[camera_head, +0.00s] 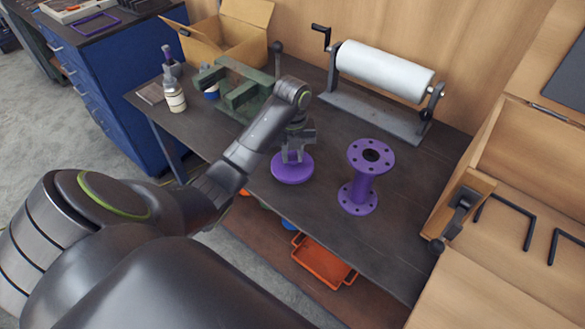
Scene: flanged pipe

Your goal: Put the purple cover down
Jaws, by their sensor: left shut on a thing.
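The purple cover (292,169) is a round disc at the front of the dark workbench, left of the flanged pipe. My left gripper (292,155) is directly above it, fingers down, shut on the cover's top. The cover looks level; I cannot tell whether it rests on the bench or hangs just above it. The purple flanged pipe (360,188) stands upright on the bench, its top flange showing bolt holes and a dark open bore. My right gripper is not in view.
A paper roll on a stand (385,72) is at the back. A green metal fixture (240,88), a cardboard box (225,38) and a bottle (174,95) are at the left. A wooden cabinet (500,200) borders the right. The bench (405,190) is bare right of the pipe.

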